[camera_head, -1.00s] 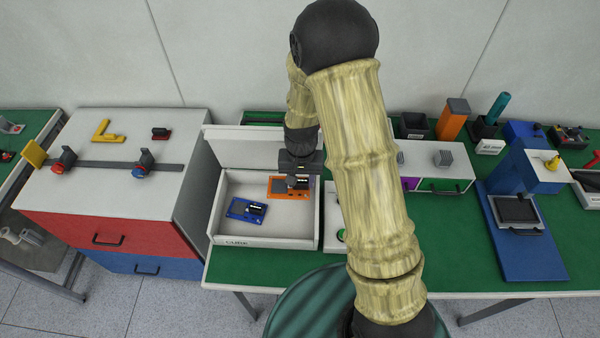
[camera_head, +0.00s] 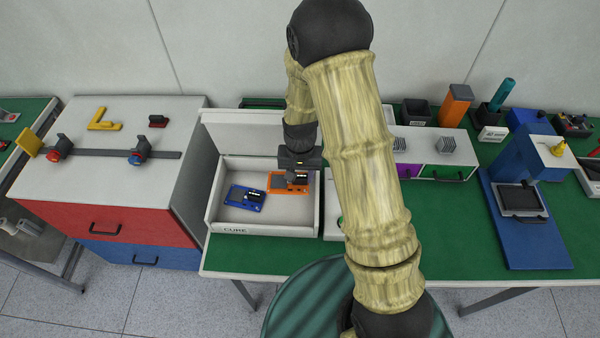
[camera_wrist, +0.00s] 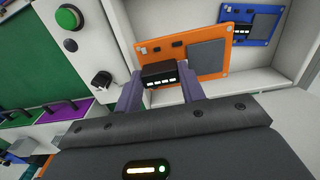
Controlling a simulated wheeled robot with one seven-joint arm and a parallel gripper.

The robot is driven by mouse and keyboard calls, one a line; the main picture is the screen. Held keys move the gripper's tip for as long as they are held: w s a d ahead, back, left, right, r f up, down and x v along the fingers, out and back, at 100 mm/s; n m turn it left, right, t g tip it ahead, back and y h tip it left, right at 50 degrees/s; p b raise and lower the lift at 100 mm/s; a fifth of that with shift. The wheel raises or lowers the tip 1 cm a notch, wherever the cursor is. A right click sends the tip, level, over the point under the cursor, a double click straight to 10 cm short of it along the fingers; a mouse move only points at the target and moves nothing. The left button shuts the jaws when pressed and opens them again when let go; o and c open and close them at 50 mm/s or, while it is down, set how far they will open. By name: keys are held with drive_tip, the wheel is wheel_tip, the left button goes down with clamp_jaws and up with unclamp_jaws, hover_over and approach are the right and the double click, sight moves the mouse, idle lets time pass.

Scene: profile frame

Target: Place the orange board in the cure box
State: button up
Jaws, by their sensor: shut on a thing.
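The orange board (camera_head: 281,189) is over the right part of the white cure box (camera_head: 263,231), whose lid (camera_head: 250,130) stands open at the back. My gripper (camera_head: 296,182) is shut on the orange board's dark block; in the wrist view my gripper's fingers (camera_wrist: 161,88) sit on either side of it. The orange board (camera_wrist: 185,52) looks tilted in the wrist view. I cannot tell whether it touches the box floor. A blue board (camera_head: 244,198) lies in the box to the left; it also shows in the wrist view (camera_wrist: 251,27).
A green button (camera_wrist: 68,17) is just beside the box. A red and blue drawer cabinet (camera_head: 110,235) stands to the left. White bins (camera_head: 412,158) and a blue press stand (camera_head: 525,240) are to the right on the green table (camera_head: 430,235).

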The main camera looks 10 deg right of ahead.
drive_tip(key=shift+f+b, duration=2.85)
drive_tip(key=shift+f, duration=1.5)
drive_tip(key=shift+f+b, duration=0.35)
drive_tip(key=shift+f, duration=0.25)
drive_tip(key=o, duration=1.1)
drive_tip(key=shift+w+r, duration=0.15)
drive_tip(key=shift+r, duration=0.35)
wheel_tip(320, 180, up, 16)
drive_tip(key=shift+a+r+b, duration=0.1)
drive_tip(key=shift+r+b, duration=0.05)
drive_tip(key=shift+b, duration=0.15)
